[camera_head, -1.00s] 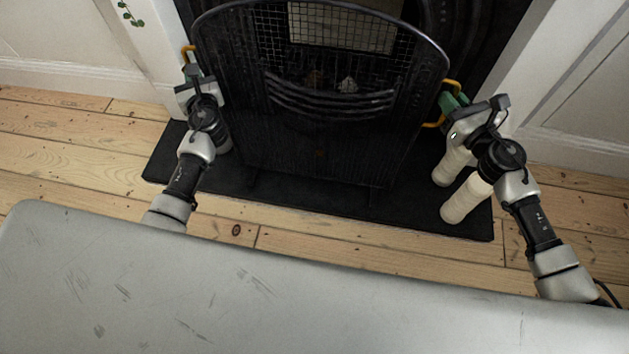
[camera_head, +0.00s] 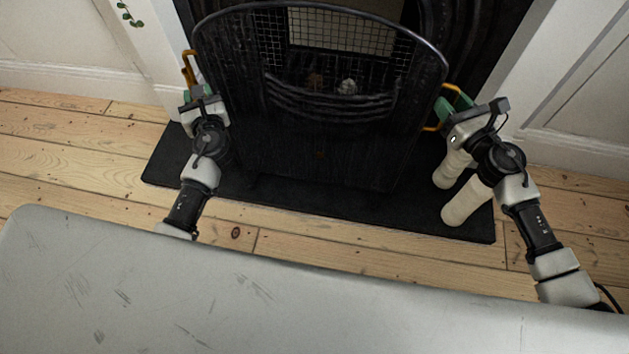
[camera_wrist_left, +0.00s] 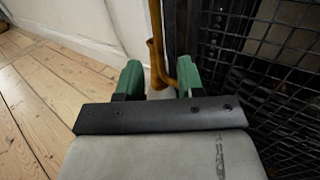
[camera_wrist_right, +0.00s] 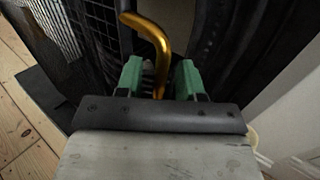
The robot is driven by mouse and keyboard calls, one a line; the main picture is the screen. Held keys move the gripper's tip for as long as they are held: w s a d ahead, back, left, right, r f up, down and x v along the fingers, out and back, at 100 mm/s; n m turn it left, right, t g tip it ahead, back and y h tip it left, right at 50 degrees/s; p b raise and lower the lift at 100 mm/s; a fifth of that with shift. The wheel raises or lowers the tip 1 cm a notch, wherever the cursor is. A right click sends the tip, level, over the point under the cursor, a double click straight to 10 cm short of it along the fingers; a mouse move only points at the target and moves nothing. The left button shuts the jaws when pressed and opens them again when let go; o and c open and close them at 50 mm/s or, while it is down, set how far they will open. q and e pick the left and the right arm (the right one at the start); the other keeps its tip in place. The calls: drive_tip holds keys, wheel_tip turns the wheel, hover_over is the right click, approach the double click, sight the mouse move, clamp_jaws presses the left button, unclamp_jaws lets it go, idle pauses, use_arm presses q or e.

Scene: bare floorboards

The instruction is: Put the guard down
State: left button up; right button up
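The guard (camera_head: 320,150) is a black metal fire screen with a mesh top and a brass handle on each side. It stands upright on the dark hearth in front of the fireplace. My left gripper (camera_head: 198,92) is at the guard's left side, its green fingers apart. In the left wrist view, the left brass handle (camera_wrist_left: 156,50) shows just beyond and between those fingers. My right gripper (camera_head: 453,103) is at the right side with its fingers apart. In the right wrist view, the right brass handle (camera_wrist_right: 161,62) runs between them with gaps on both sides.
Cream cylinders (camera_head: 466,200) stand on the hearth (camera_head: 290,200) under my right arm, close to it. White walls flank the fireplace (camera_head: 350,30). Bare floorboards (camera_head: 80,150) lie open at the left.

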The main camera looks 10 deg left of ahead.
drive_tip(key=shift+s+d, duration=0.15)
drive_tip(key=shift+s, duration=0.1)
use_arm(q)
drive_tip(key=v, duration=0.6)
drive_tip(key=shift+s+d, duration=0.2)
drive_tip(key=shift+s, duration=0.1)
use_arm(e)
drive_tip(key=v, duration=1.1)
drive_tip(key=shift+s, duration=0.15)
